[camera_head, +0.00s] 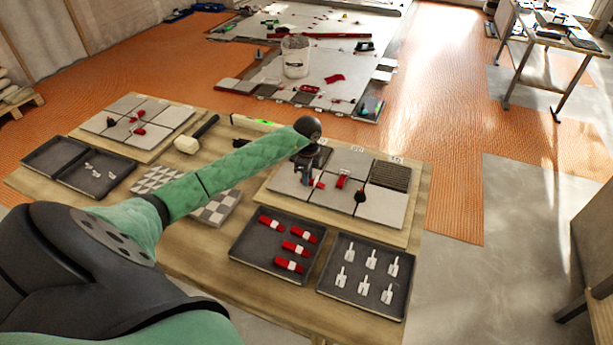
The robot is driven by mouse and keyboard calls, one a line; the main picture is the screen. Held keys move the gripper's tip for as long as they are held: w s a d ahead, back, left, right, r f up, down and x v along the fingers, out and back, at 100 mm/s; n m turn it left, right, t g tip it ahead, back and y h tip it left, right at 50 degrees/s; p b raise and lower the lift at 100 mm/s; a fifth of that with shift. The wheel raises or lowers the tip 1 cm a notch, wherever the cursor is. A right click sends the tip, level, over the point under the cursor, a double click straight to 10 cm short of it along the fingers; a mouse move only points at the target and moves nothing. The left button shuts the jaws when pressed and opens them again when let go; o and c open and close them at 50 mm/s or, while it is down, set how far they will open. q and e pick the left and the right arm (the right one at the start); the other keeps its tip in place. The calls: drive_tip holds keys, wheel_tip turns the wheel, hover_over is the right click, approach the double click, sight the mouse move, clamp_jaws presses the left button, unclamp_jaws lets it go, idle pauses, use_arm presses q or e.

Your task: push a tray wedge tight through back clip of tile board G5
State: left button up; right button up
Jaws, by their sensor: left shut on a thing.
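My left gripper (307,178) reaches over the near right tile board (413,232), pointing down at its back left part. It is shut on a small red wedge (319,184), which shows only partly beside the fingertips. Whether that wedge sits inside a clip is too small to tell. Another red wedge (341,181) stands at the joint near the middle of the board. A dark pointed piece (360,197) stands at the joint to its right. Red and white wedges (291,247) lie in the black tray (237,262). The board's label is not legible. My right gripper is not in view.
A second black tray (321,283) holds several white clips (366,274). Another tile board (151,145) with red wedges lies at the left, beside trays. A mallet (188,144) and a level (252,123) lie behind my left arm. The table is crowded.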

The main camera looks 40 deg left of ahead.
use_arm(q)
drive_tip(key=shift+r, duration=0.1)
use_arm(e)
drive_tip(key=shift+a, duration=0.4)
use_arm(q)
drive_tip(key=o, duration=0.9)
drive_tip(key=shift+o, duration=0.2)
drive_tip(key=shift+r, duration=0.3)
drive_tip(key=shift+r+b, duration=0.65)
drive_tip(key=shift+r, duration=0.2)
wheel_tip(320, 180, up, 4)
drive_tip(key=shift+r+b, duration=0.2)
drive_tip(key=shift+b, duration=0.55)
drive_tip(key=shift+r, duration=0.55)
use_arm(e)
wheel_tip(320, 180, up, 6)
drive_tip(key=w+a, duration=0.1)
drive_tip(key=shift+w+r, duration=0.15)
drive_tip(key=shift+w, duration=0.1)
